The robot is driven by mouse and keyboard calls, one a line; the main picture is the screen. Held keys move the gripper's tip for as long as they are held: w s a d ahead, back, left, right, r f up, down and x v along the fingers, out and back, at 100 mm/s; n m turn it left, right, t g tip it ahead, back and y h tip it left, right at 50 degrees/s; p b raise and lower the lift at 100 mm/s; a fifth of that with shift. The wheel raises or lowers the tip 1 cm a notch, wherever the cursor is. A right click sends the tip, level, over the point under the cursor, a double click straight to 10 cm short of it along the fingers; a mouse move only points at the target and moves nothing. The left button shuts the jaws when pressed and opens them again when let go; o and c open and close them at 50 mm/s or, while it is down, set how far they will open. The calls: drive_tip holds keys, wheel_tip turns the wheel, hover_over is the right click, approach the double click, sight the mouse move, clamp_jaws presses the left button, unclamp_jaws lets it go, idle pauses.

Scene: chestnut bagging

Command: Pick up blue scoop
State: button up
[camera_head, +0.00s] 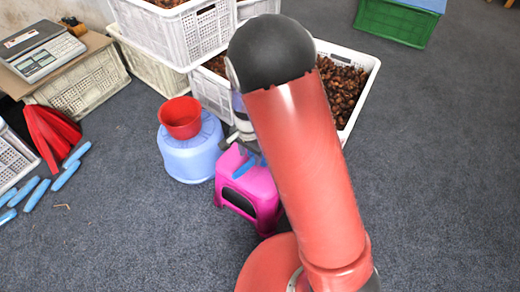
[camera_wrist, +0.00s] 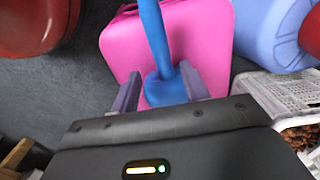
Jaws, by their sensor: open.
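The blue scoop lies on the pink stool (camera_head: 252,190); its small visible part (camera_head: 246,165) shows in the head view, partly hidden by my gripper (camera_head: 243,148). In the wrist view the blue scoop (camera_wrist: 158,45) runs over the pink stool (camera_wrist: 205,45), with its wider blue end between the fingers of my gripper (camera_wrist: 161,88). My gripper is open, one finger on each side of that end. I cannot tell whether either finger touches it. My arm hides part of the scene behind the stool.
A red bowl (camera_head: 181,118) sits on an upturned blue tub (camera_head: 190,155), left of the stool. White crates (camera_head: 350,52), some with chestnuts, stand behind. A scale (camera_head: 42,54) stands at the upper left; several blue objects (camera_head: 66,175) lie on the floor.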

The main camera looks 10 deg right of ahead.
sight(249, 163)
wheel_tip(249, 163, down, 6)
drive_tip(key=shift+w+a+f+b, duration=0.15)
drive_tip(key=shift+f+b, duration=0.1)
drive_tip(key=shift+b, duration=0.15)
drive_tip(key=shift+c, duration=0.2)
clamp_jaws()
